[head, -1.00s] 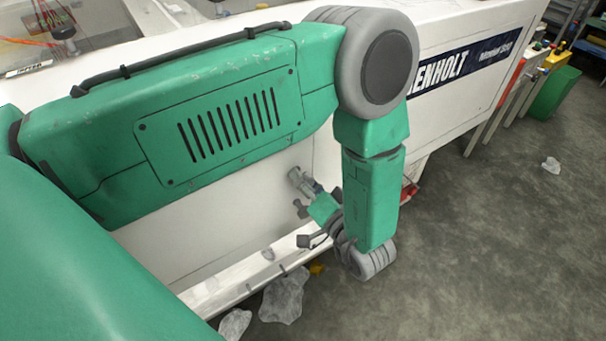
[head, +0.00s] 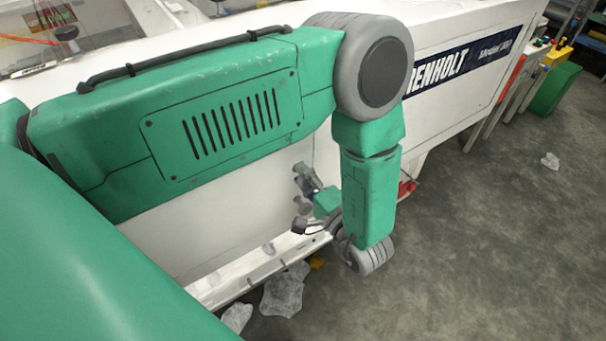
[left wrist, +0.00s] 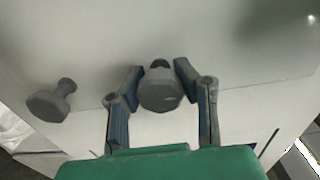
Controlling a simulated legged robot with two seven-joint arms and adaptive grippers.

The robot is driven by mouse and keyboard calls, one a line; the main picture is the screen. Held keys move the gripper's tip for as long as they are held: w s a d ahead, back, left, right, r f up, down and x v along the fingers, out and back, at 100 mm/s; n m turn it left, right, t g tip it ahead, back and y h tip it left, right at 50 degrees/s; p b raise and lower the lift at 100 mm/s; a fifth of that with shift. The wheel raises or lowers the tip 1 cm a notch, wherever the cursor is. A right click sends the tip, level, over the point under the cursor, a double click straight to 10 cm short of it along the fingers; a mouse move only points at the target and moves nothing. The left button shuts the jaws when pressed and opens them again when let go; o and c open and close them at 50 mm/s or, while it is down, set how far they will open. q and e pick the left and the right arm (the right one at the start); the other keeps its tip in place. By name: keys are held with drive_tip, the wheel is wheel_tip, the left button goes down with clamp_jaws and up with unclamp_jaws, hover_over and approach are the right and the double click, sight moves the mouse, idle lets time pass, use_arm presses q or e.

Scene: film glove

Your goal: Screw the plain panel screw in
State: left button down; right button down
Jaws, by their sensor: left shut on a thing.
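My left gripper (head: 306,176) is at the white panel (head: 250,225), partly hidden behind my own forearm in the head view. In the left wrist view the gripper (left wrist: 158,72) has its two blue-padded fingers on either side of a grey knob-headed panel screw (left wrist: 160,92) and is shut on it. The screw's dark shank end (left wrist: 160,63) shows toward the panel; I cannot tell how deep it sits. A second grey knob screw (left wrist: 48,104) stands out from the panel to the left, apart from the gripper. My right gripper is not in view.
The white machine body (head: 450,110) runs along behind my arm. Crumpled clear film (head: 284,294) lies on the floor below the panel's lower ledge. Another scrap (head: 550,160) lies at the right. A green bin (head: 553,90) stands at the back right; the grey floor in front is mostly clear.

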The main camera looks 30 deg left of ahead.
use_arm(q)
drive_tip(key=shift+d+f+m, duration=0.1)
drive_tip(key=shift+f+m, duration=0.1)
drive_tip(key=shift+m, duration=0.1)
drive_tip(key=c, duration=1.1)
unclamp_jaws()
drive_tip(key=shift+w, duration=0.2)
drive_tip(key=shift+s+d+r, duration=0.1)
drive_tip(key=shift+s+d, duration=0.15)
drive_tip(key=shift+d, duration=0.15)
drive_tip(key=v, duration=0.6)
drive_tip(key=shift+d, duration=0.35)
